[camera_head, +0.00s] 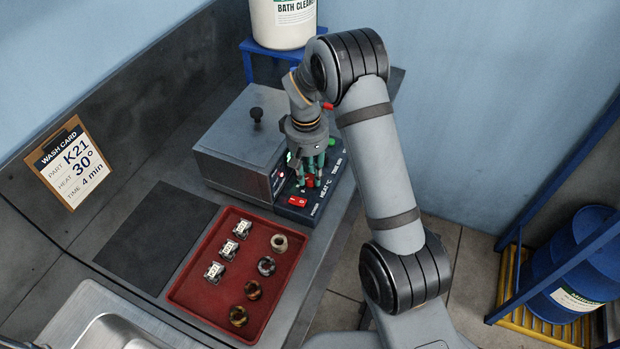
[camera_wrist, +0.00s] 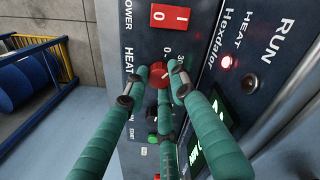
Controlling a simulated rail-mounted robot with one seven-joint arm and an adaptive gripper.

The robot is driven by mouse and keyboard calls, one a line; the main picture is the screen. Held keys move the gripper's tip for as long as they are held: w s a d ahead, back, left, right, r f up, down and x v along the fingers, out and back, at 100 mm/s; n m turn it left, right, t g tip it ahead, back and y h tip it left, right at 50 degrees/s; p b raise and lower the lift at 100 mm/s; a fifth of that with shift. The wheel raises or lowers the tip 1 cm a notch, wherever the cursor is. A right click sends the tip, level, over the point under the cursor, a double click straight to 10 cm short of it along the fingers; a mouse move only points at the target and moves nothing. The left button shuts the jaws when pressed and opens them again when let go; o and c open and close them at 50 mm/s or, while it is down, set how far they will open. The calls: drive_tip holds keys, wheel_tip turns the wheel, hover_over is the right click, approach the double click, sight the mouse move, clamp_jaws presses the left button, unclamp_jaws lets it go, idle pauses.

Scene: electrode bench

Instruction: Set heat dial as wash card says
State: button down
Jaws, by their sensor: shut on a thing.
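The wash card (camera_head: 70,162) leans at the left and reads part K21, heat 30°, time 4 min. The grey cleaning machine (camera_head: 240,150) has a sloped control panel at its right end. My gripper (camera_head: 310,178) is over that panel, with its green fingers closed around the red heat dial (camera_wrist: 160,73). The dial is marked HEAT °C; the fingers cover part of its scale, and I cannot read its setting. The red power switch (camera_wrist: 170,17) is above the dial in the wrist view. The green start button (camera_wrist: 152,139) is below it, partly behind a finger.
A red tray (camera_head: 190,287) holds several metal parts and number tags in front of the machine. A dark mat (camera_head: 155,240) lies empty beside it. A bath cleaner tub (camera_head: 283,22) stands on a blue stand behind.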

sight(307, 177)
drive_tip(key=shift+w+a+m+b, duration=0.15)
drive_tip(key=shift+m+b, duration=0.25)
drive_tip(key=shift+m, duration=0.2)
drive_tip(key=shift+r, duration=0.15)
drive_tip(key=c, duration=1.8)
unclamp_jaws()
drive_tip(key=o, duration=0.3)
drive_tip(key=shift+o, duration=0.2)
wheel_tip(307, 177, up, 12)
drive_tip(key=shift+a, duration=0.15)
